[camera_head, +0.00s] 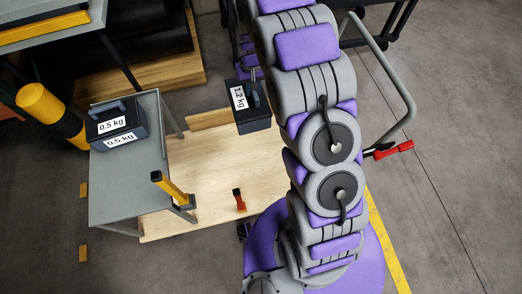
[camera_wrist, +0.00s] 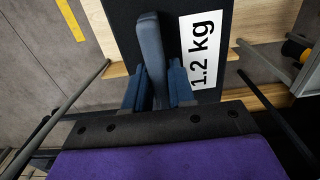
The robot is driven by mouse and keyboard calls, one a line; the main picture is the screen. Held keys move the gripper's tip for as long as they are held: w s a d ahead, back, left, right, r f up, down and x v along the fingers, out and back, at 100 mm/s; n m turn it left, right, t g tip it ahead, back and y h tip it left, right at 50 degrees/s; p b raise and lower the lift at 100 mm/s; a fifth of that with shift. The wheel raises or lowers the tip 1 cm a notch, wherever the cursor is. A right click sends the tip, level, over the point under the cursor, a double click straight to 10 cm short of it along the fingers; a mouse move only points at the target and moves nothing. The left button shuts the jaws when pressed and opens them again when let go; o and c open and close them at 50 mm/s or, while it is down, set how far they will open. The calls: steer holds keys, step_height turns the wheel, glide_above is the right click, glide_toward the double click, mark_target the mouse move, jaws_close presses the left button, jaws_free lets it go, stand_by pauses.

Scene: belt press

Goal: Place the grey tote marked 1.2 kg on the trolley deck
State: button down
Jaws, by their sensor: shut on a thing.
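The dark grey tote marked 1.2 kg (camera_head: 254,122) hangs above a pale wooden deck (camera_head: 240,156), which looks like the trolley deck. My gripper (camera_head: 254,86) is at the tote's handle in the head view, partly hidden by my arm. In the wrist view my gripper (camera_wrist: 155,88) is shut on the handle of the tote (camera_wrist: 125,25), with one finger on each side. The white 1.2 kg label faces the camera there. The height of the tote over the deck is hard to tell.
A grey table (camera_head: 150,175) at left holds a dark tote marked 0.5 kg (camera_head: 117,122). A yellow-and-black post (camera_head: 45,105) stands behind it. A grey rail (camera_head: 400,85) with a red grip curves at right.

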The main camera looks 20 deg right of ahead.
steer(key=s+d+f, duration=0.1)
steer(key=f, duration=1.9)
steer(key=s+d+f, duration=0.1)
steer(key=d+f, duration=0.1)
steer(key=f, duration=1.9)
steer(key=shift+s+b, duration=0.25)
steer(key=shift+b, duration=0.2)
steer(key=shift+f, duration=0.1)
steer(key=c, duration=1)
jaws_free()
steer(key=shift+s, duration=0.1)
steer(key=shift+o, duration=0.2)
